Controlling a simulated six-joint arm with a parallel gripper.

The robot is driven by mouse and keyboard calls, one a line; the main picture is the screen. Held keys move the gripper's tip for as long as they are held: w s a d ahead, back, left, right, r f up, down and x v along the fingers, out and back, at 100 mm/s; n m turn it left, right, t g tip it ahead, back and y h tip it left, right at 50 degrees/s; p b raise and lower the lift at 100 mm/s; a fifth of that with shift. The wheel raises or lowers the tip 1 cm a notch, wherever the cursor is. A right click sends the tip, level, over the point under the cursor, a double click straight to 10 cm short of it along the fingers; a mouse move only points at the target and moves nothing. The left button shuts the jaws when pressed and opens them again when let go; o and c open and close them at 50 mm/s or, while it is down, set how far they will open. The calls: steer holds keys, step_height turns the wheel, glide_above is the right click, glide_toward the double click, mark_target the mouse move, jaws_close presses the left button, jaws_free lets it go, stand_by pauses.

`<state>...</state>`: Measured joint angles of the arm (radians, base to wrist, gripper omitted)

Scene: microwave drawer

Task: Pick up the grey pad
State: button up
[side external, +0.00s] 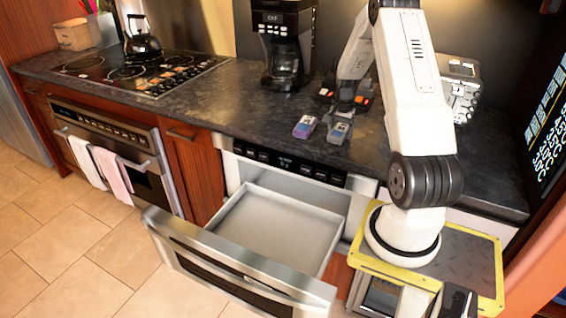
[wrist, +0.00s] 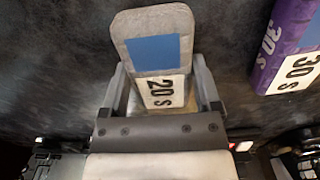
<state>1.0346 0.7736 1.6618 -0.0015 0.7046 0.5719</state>
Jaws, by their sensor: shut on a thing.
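The grey pad (wrist: 153,42) has a blue square and a white label reading "20 s" in the wrist view. In the side view the grey pad (side external: 340,131) is at the counter's front edge, under my gripper (side external: 345,112). In the wrist view my gripper (wrist: 162,100) has one finger on each side of the pad and is shut on it. I cannot tell whether the pad is touching the counter or lifted a little.
A purple pad (side external: 304,127) marked "30 s" lies just left on the dark counter (side external: 225,100); it also shows in the wrist view (wrist: 290,45). The microwave drawer (side external: 270,235) stands open and empty below. A coffee maker (side external: 283,45) stands behind.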

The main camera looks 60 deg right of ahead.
steer(key=shift+r, duration=0.1)
steer(key=shift+r, duration=0.7)
steer(key=s+a+r, duration=0.9)
steer(key=a+r, duration=0.1)
steer(key=r, duration=0.1)
steer(key=shift+a+r, duration=0.2)
steer(key=shift+a, duration=0.1)
steer(key=shift+r, duration=0.1)
stand_by(0.4)
